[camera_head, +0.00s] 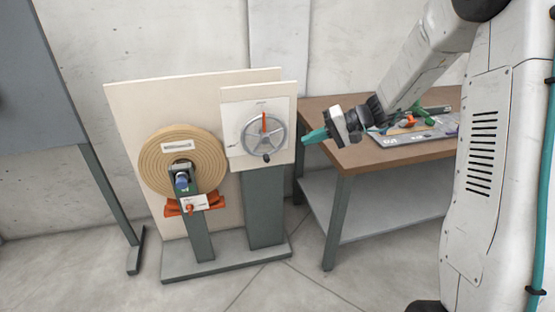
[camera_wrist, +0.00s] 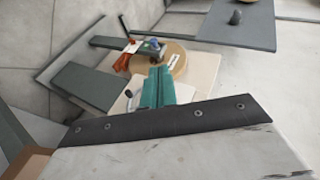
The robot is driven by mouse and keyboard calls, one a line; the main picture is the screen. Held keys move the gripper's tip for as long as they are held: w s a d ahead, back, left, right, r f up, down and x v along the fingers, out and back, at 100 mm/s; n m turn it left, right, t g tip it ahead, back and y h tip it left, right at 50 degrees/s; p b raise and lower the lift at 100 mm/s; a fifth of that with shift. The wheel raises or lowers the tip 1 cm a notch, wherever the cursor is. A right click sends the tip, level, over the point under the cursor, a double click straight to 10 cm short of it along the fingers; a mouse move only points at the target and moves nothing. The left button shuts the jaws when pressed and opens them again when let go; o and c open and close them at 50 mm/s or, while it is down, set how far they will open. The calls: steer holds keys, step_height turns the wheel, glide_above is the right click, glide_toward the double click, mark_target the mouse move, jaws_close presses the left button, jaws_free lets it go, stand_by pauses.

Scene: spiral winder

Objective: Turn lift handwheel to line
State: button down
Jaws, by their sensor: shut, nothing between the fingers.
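The lift handwheel (camera_head: 265,133) is a grey spoked wheel on a white panel (camera_head: 235,150) at the right of the winder stand. An orange mark (camera_head: 264,121) shows at the wheel's upper middle, and a dark knob (camera_head: 266,158) sits at its bottom rim. My gripper (camera_head: 308,137) has teal fingers, shut and empty, just right of the panel and apart from the wheel. In the wrist view the shut fingers (camera_wrist: 158,75) point towards the stand and hide most of the wheel. The line on the dial is too small to make out.
A tan spiral roll (camera_head: 155,165) on a green post with an orange part (camera_head: 175,209) stands left of the wheel. A brown-topped table (camera_head: 360,155) with a tray of parts (camera_head: 400,137) stands right. A grey board (camera_head: 40,90) stands at far left.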

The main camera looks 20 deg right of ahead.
steer(key=w+d+f+m+t+h, duration=0.1)
steer(key=w+d+f+m+t, duration=0.15)
steer(key=w+d+f, duration=0.4)
steer(key=w+d+f+m+t, duration=0.2)
steer(key=w+d+f+t, duration=0.2)
steer(key=d+f, duration=0.45)
steer(key=s+a+f+x, duration=0.1)
steer(key=x, duration=1.1)
steer(key=s+a+f+x, duration=0.1)
steer(key=x, duration=1.1)
steer(key=shift+s+a, duration=0.2)
steer(key=shift+d+f, duration=0.1)
